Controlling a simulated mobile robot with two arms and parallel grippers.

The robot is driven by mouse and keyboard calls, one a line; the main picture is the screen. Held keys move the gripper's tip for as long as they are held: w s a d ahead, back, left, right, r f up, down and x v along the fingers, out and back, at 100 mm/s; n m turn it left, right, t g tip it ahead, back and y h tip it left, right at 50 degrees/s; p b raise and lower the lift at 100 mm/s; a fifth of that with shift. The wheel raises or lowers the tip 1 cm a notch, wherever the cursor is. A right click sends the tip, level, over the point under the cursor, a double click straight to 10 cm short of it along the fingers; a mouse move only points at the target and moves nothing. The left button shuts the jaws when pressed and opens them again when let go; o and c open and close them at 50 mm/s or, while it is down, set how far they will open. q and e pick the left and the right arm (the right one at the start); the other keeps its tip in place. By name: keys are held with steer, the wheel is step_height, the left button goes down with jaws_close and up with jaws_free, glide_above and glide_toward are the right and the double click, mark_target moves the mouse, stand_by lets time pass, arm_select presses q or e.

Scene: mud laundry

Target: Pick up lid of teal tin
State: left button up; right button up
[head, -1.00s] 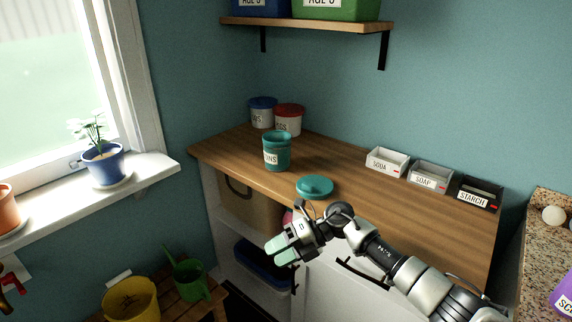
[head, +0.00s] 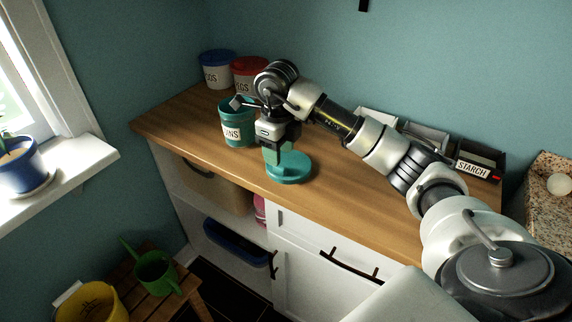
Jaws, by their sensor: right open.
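The teal lid (head: 291,173) lies flat on the wooden counter (head: 360,205), in front and to the right of the open teal tin (head: 236,128), whose label is partly hidden. My right gripper (head: 275,158) points down over the lid, with its fingertips at the lid's left rear part. Its jaws are open; whether the fingers touch the lid's knob or top I cannot tell. The gripper and wrist hide part of the lid and the tin's right side. My left gripper is not in view.
A blue-lidded canister (head: 216,70) and a red-lidded canister (head: 249,74) stand behind the tin. Small labelled bins, including the black starch bin (head: 478,163), line the wall behind my right arm. The counter's front right is clear.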

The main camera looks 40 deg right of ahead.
mark_target(289, 163)
steer(key=f, duration=0.2)
steer(key=f+p, duration=0.1)
steer(key=f, duration=0.1)
steer(key=shift+w+d+f, duration=0.15)
steer(key=shift+d+f, duration=0.05)
steer(key=shift+f, duration=0.3)
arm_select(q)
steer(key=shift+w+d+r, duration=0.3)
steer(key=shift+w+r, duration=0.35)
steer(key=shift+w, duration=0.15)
arm_select(e)
steer(key=shift+f, duration=0.1)
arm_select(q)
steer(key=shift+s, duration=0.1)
arm_select(e)
steer(key=shift+c, duration=0.2)
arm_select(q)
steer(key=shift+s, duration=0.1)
arm_select(e)
jaws_close()
